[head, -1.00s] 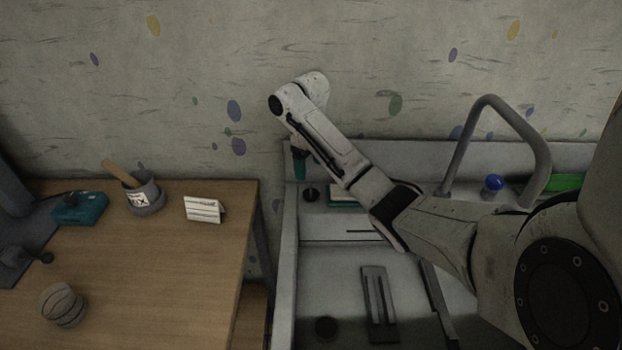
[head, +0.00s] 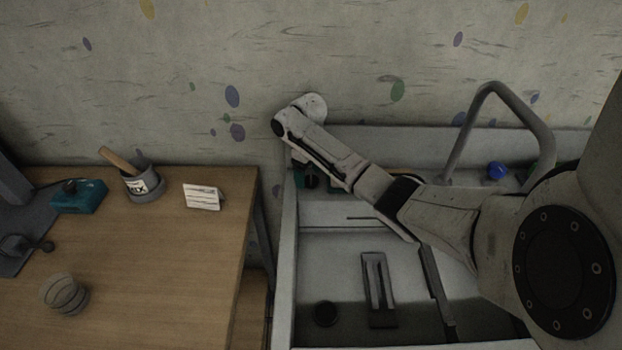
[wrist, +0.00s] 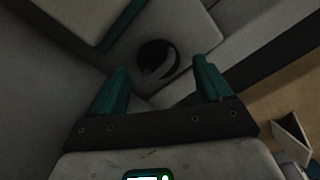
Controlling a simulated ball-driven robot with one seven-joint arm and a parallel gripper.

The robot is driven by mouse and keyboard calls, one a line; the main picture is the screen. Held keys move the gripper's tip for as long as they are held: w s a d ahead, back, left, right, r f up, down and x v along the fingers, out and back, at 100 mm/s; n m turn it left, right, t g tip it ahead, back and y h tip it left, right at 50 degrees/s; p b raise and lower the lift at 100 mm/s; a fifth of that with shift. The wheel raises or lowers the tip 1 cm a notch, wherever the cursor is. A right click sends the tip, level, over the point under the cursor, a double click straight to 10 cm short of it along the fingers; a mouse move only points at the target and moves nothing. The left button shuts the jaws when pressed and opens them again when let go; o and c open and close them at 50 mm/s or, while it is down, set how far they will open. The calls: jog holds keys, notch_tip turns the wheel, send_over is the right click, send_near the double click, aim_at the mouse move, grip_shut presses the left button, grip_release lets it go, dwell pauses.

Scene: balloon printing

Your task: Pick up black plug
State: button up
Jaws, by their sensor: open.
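The black plug (wrist: 157,58), a round dark disc with a pale curved piece on it, lies on the grey ledge of the sink. In the head view the plug (head: 311,182) is partly hidden by my arm at the sink's back left corner. My gripper (wrist: 162,70) is open, with its two teal fingers apart and pointing down. In the wrist view the plug shows between and just beyond the fingertips. Nothing is held. Whether the fingertips are level with the plug cannot be told.
The sink basin has a dark round spot (head: 325,314) and a grey slotted piece (head: 378,290). A tap (head: 490,95) arches at right, near a blue-capped item (head: 496,170).

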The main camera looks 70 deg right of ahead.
jog(key=shift+f, duration=0.45)
jog(key=c, duration=1.1)
jog(key=shift+r, duration=0.1)
